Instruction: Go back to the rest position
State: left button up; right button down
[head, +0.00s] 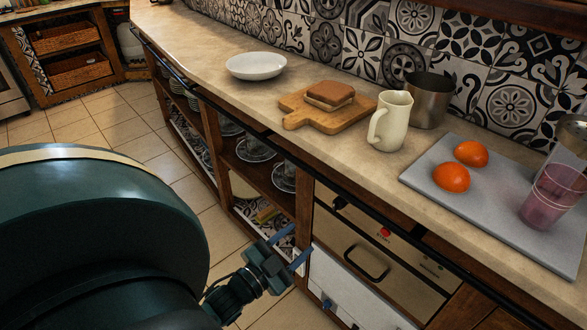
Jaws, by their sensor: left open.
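My left gripper (291,247) is at the bottom centre of the head view, in front of the open lower shelving and below the counter's front edge. Its two blue-tipped fingers are spread apart, with nothing seen between them. The gripper looks close to the shelf opening, but I cannot tell whether it touches the wood. A large dark part of my own arm fills the lower left. My right gripper is not in view.
Glasses stand on shelves. Tiled floor (120,125) is free at left.

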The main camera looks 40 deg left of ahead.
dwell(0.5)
pick_arm(q)
jog(key=s+d+r+n+g+h+p, duration=0.1)
jog(key=s+d+r+n+g+p, duration=0.1)
jog(key=d+p, duration=0.5)
jog(key=s+d+r+n+g+h+p, duration=0.1)
jog(key=s+d+r+g+p, duration=0.3)
jog(key=d+p, duration=0.4)
jog(key=shift+d+r+n+g+h, duration=0.4)
jog(key=shift+d+r+n+g, duration=0.15)
jog(key=shift+r+g, duration=0.5)
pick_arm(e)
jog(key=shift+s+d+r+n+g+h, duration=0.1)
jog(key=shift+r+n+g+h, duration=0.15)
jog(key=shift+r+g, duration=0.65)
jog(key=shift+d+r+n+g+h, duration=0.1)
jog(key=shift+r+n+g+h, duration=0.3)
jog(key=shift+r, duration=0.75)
pick_arm(q)
jog(key=shift+r, duration=0.15)
